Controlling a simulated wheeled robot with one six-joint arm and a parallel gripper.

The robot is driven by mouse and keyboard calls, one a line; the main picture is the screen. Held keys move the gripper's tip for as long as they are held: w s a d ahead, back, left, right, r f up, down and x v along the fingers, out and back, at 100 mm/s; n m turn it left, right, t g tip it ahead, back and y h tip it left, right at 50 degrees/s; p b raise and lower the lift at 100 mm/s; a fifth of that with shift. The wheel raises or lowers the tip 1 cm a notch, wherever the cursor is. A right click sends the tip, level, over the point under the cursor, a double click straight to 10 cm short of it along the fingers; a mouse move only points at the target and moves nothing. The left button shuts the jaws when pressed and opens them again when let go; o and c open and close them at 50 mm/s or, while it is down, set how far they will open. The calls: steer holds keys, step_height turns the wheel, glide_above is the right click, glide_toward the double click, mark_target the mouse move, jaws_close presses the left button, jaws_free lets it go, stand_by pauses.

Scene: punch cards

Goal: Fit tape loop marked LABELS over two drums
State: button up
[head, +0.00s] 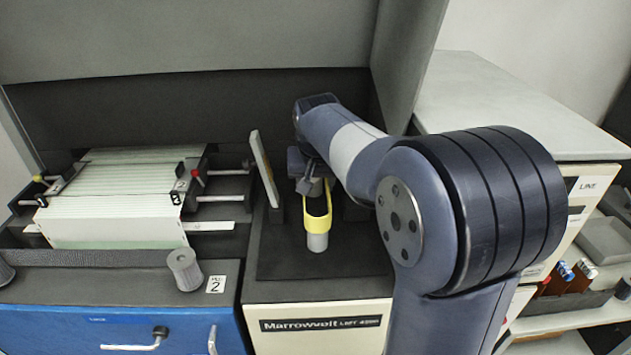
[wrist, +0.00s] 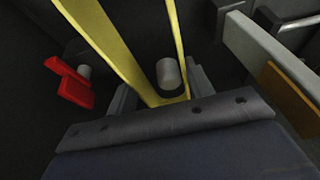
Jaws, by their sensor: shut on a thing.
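The yellow tape loop (head: 328,222) hangs stretched out in front of my gripper (head: 315,186), which is shut on its far end. In the wrist view the loop (wrist: 122,52) runs as two strips that meet between my fingers (wrist: 168,97). No LABELS marking is readable. A grey drum (head: 317,242) stands upright below the loop's near end; I cannot tell whether the loop is around it. A grey cylinder (wrist: 168,74) shows between the strips in the wrist view, close to the fingers. I cannot make out a second drum separately in the head view.
A pale upright panel (head: 264,168) stands just left of the loop. A card rack (head: 115,215) is further left, with a loose grey spool (head: 184,270) before it. A red lever (wrist: 75,85) shows in the wrist view. The dark deck (head: 275,262) around the drum is clear.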

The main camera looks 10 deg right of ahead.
steer(key=shift+f+b, duration=2)
steer(key=shift+f, duration=1.05)
stand_by(1.7)
steer(key=o, duration=1)
steer(key=shift+r, duration=0.1)
steer(key=v, duration=1)
steer(key=shift+s+r, duration=0.15)
steer(key=shift+r, duration=0.2)
steer(key=x, duration=1)
steer(key=shift+f, duration=0.35)
steer(key=shift+w+r+p, duration=0.2)
steer(key=shift+r+p, duration=0.15)
steer(key=shift+r, duration=0.1)
